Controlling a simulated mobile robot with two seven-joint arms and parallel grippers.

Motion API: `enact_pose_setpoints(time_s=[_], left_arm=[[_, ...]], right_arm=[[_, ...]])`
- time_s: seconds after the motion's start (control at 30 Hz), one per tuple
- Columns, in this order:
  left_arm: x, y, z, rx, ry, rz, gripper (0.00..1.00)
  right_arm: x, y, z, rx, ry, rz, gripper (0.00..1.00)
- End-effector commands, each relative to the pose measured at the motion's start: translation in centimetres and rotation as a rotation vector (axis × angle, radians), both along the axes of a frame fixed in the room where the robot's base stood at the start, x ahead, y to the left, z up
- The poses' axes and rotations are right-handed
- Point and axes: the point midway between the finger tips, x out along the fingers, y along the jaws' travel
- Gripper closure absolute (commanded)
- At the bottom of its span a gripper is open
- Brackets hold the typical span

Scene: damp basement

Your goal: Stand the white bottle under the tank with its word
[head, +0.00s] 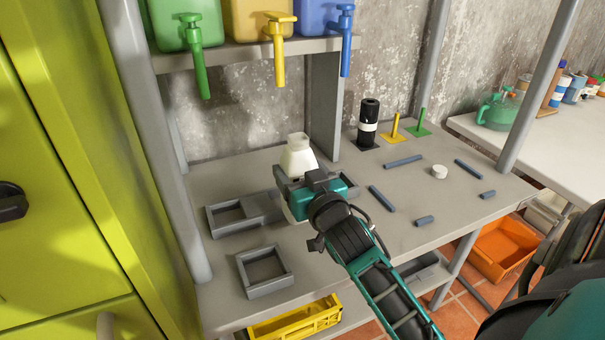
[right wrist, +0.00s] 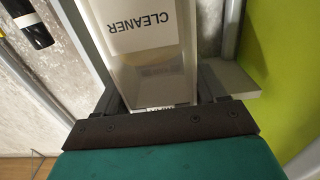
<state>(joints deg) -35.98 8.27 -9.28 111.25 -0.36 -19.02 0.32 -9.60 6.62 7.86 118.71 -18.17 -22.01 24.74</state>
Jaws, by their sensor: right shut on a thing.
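My right gripper (head: 304,184) is shut on the white bottle (head: 298,157), which is upright above or on the grey bench; I cannot tell whether it touches. In the right wrist view the bottle (right wrist: 150,75) sits between the fingers, and its label reads CLEANER, upside down there. A green tank (head: 178,22), a yellow tank (head: 255,22) and a blue tank (head: 318,14) stand on the shelf above, each with a tap hanging over its front edge. The tanks' upper parts are cut off and no words show on them. My left gripper is not in view.
A black bottle (head: 368,122), yellow and green upright pegs, several blue-grey rods and a white cap (head: 439,172) are to the right. A grey post (head: 150,120) and green cabinet (head: 70,190) stand left.

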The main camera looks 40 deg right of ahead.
Motion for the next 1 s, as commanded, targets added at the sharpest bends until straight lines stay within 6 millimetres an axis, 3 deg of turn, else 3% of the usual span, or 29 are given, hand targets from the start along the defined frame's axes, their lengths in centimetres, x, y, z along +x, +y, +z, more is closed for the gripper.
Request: enact_pose_setpoints(time_s=[1.0], left_arm=[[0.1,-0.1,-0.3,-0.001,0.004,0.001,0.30]], right_arm=[[8.0,-1.9,-0.2,0.000,-0.004,0.001,0.72]])
